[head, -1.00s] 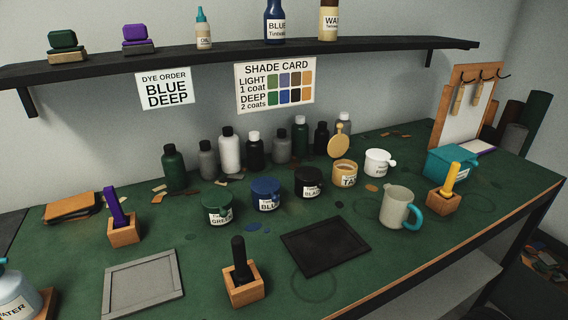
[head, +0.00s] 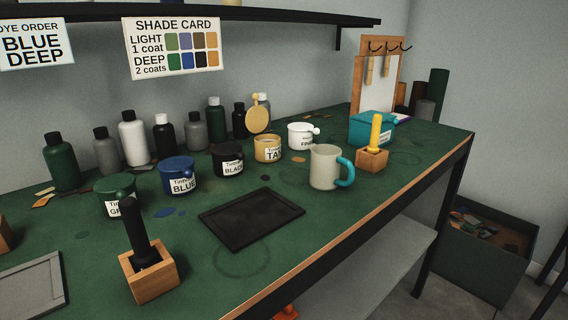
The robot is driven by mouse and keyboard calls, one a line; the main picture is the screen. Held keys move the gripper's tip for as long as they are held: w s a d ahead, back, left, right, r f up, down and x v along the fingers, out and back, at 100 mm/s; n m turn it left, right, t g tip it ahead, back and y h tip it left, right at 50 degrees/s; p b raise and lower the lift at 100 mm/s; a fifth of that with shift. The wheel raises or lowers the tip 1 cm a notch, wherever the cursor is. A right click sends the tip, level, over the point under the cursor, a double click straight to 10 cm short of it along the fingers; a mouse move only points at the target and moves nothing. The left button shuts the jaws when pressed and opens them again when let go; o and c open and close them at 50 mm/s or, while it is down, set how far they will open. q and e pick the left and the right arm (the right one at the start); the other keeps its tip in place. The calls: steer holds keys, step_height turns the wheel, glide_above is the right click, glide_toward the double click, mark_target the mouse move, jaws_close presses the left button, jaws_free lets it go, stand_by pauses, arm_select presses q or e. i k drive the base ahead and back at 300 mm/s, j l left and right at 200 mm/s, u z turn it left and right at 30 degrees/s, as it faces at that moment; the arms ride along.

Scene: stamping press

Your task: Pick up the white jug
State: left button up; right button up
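A greyish-white jug (head: 323,168) with a teal handle stands upright on the green bench top (head: 300,218), right of the middle. Its handle points right. Neither of my grippers shows in the head view.
A black tray (head: 250,219) lies left of the jug. A wooden block with a yellow-handled tool (head: 373,145) stands close on its right, with a teal box (head: 371,130) behind. Labelled pots and several bottles line the back. A block with a black-handled tool (head: 138,243) stands front left.

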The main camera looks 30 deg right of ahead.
mark_target(325, 160)
steer(key=l+z, duration=0.1)
steer(key=z, duration=0.3)
steer(key=i+z, duration=0.1)
steer(key=z, duration=0.3)
steer(key=l+z, duration=0.1)
steer(key=z, duration=0.3)
steer(key=i+j, duration=0.05)
